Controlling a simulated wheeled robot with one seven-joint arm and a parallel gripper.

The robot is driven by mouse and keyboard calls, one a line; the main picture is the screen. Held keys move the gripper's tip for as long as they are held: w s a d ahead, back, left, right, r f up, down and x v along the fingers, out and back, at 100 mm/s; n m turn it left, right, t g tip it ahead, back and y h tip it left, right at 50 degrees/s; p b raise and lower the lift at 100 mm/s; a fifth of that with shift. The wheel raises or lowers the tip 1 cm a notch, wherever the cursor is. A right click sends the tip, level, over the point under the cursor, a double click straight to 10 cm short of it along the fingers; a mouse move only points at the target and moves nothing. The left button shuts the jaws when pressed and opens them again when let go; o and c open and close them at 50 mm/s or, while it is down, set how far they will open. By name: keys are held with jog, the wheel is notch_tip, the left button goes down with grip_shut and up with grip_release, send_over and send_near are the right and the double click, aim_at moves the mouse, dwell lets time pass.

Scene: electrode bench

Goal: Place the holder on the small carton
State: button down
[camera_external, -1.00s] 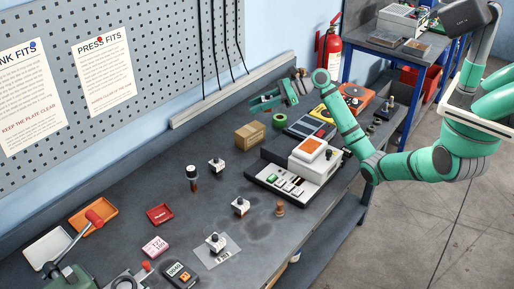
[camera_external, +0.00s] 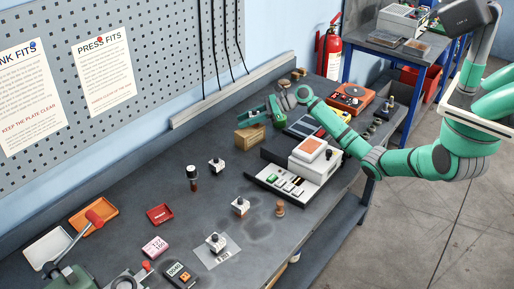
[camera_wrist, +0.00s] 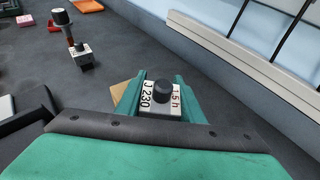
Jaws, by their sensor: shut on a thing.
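My gripper (camera_wrist: 160,100) is shut on the holder (camera_wrist: 178,104), a white block with a dark round knob and printed labels, one reading "J 230". In the external view my gripper (camera_external: 255,116) is just above the small brown carton (camera_external: 250,139); the holder cannot be made out there. In the wrist view a tan part of the carton (camera_wrist: 119,97) shows below and left of the holder. The holder's underside is hidden, so I cannot tell whether it touches the carton.
Similar white blocks with dark knobs (camera_external: 216,165) (camera_external: 240,207) (camera_external: 216,243) stand on the bench. A dark-topped upright piece (camera_external: 192,177) stands left of the carton. A white device with an orange top (camera_external: 310,152) is to the right. Bare bench (camera_external: 130,180) lies to the left.

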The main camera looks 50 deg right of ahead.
dwell(0.3)
jog(key=c, duration=1.2)
grip_release()
jog(key=shift+s+d+r, duration=0.15)
jog(key=v, duration=1.1)
jog(key=shift+s+d, duration=0.25)
